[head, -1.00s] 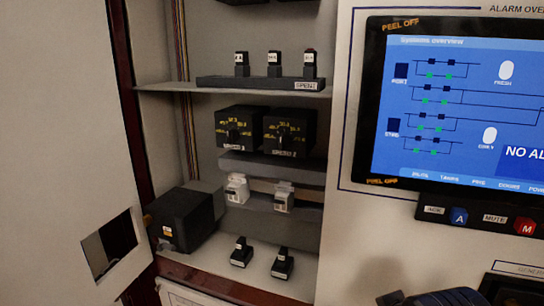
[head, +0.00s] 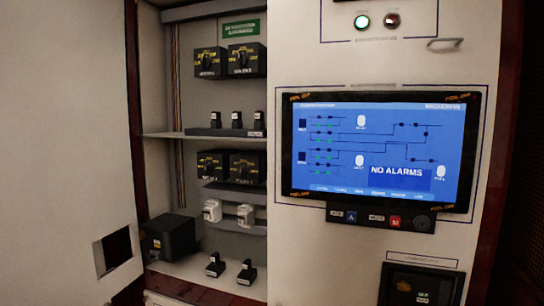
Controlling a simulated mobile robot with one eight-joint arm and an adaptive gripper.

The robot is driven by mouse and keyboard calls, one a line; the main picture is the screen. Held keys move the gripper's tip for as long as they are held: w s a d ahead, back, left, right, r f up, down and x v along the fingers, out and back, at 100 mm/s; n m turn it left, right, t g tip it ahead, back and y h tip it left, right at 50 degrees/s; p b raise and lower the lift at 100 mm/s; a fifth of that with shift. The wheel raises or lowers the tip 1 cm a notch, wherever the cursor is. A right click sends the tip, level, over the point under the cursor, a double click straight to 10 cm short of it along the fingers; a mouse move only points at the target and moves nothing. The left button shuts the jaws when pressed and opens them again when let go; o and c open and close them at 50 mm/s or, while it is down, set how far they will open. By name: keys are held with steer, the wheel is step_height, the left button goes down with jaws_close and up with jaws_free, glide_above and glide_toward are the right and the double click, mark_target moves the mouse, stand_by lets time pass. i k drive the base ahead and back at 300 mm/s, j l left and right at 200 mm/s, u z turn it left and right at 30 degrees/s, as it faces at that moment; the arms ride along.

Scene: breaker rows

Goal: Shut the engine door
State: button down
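A large pale door (head: 60,150) stands open at the left of the head view, hinged beside the cabinet's left edge. It has a square cutout (head: 112,250) low down near that edge. I take it as the engine door, but no label on it is readable. The open cabinet (head: 185,80) beside it shows shelves with black rotary switch boxes (head: 228,61), small black breakers (head: 237,120) and white breakers (head: 212,210). My gripper is not in view.
Right of the cabinet is a panel with a screen (head: 380,150) reading "NO ALARMS". A small handle (head: 445,44) and indicator lights (head: 362,22) are above it. A black box (head: 168,236) sits low in the cabinet. A black unit (head: 421,287) is at the lower right.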

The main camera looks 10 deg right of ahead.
mark_target(66, 178)
steer(key=j+u, duration=0.35)
steer(key=j, duration=1.1)
steer(key=k, duration=0.05)
